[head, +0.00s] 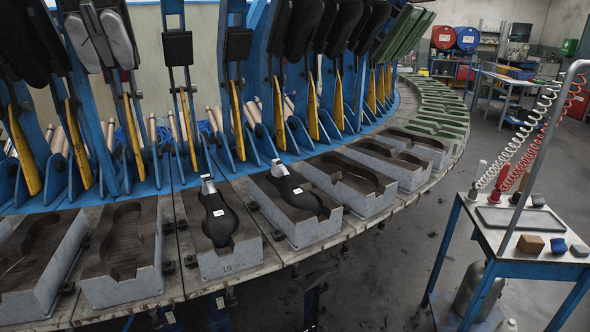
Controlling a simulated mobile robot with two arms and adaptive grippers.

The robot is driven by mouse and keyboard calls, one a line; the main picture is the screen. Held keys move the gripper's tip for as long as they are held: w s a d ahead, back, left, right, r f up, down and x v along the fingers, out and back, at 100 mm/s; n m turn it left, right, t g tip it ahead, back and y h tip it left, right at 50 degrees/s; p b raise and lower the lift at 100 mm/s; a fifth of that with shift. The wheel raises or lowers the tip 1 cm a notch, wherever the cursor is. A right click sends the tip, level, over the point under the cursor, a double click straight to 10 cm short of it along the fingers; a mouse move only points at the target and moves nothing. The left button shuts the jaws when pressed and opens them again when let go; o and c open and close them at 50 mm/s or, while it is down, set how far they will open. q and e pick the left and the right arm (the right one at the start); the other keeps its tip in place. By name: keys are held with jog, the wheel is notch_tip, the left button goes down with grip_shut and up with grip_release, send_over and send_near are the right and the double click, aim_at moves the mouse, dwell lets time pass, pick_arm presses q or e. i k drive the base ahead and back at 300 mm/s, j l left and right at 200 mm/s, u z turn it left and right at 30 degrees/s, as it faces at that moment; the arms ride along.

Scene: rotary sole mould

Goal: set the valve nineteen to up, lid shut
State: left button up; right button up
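Mould nineteen (229,262) is a grey block on the front of the rotary table, with the number 19 on its near face. Its top is uncovered. A black sole shape (216,218) with a white label lies in its cavity, and a small silver piece (208,186) stands at the far end. Behind it, dark lids stand raised on blue frames, one of them a small dark pad (178,48) above a yellow bar (188,128). I cannot tell for certain which raised part belongs to mould nineteen. Neither of my grippers is in view.
The neighbouring mould (315,229) at right also holds a black sole with a silver piece. Empty open moulds (126,285) lie to the left. A blue-framed side table (525,248) with small blocks and coiled hoses stands at right. Grey floor lies between.

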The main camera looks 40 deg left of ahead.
aim_at(231, 301)
jog(key=u, duration=1.6)
jog(key=i+l+z, duration=0.15)
jog(key=z, duration=0.15)
jog(key=i+l+z, duration=0.1)
jog(key=i+z, duration=0.15)
jog(key=i, duration=0.15)
